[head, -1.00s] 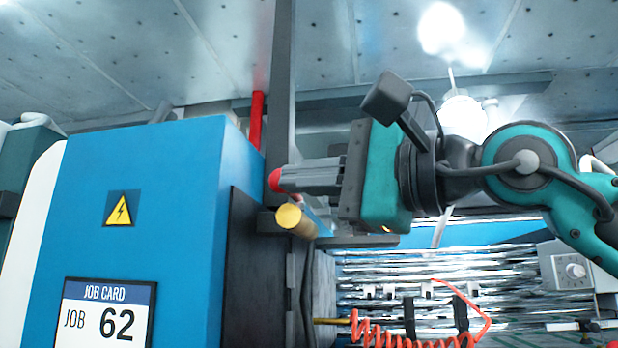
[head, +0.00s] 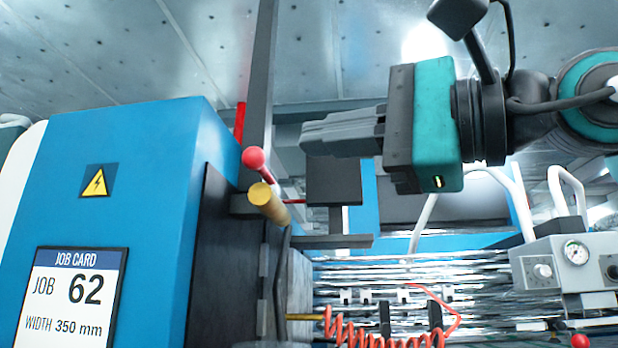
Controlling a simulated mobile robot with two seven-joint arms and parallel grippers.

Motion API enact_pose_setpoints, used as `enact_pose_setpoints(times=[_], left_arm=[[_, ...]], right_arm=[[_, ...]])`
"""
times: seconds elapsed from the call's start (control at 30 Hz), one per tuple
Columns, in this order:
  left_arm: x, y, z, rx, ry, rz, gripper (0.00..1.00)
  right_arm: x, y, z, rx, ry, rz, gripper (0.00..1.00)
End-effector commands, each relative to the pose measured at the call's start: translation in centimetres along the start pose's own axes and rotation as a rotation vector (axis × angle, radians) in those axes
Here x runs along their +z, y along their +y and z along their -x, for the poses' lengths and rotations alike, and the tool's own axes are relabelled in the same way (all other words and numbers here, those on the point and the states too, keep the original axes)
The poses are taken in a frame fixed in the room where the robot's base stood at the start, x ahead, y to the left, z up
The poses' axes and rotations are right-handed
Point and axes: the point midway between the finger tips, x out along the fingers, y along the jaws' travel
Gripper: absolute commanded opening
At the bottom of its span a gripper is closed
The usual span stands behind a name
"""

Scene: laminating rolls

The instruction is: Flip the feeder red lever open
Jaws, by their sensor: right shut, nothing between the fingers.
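The red lever (head: 262,166) has a round red knob and a short red arm. It sits on the dark side of the blue feeder cabinet (head: 140,170), just above a brass-coloured cylinder (head: 268,203). The knob end points up and left, towards the camera side. My right gripper (head: 304,138) is shut and empty, pointing left. It is up and right of the red knob, with a visible gap between them in the picture. My left gripper is not in view.
A tall dark post (head: 259,90) rises behind the lever, with a red upright bar (head: 239,122) beside it. A coiled orange hose (head: 385,330) hangs below. A grey box with a gauge (head: 568,260) stands at right.

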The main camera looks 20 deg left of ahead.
Motion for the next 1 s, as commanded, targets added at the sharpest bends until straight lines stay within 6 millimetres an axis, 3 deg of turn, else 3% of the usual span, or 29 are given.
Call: enact_pose_setpoints(times=[0.1,0.3,1.0], left_arm=[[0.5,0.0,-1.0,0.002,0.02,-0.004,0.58],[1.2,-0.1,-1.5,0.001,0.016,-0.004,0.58],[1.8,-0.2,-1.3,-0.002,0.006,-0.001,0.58]], right_arm=[[1.1,0.6,1.9,-0.002,0.003,0.002,0.0],[2.3,0.5,3.4,-0.001,0.003,0.0,0.0],[2.4,0.4,3.6,-0.001,0.001,-0.006,0.0]])
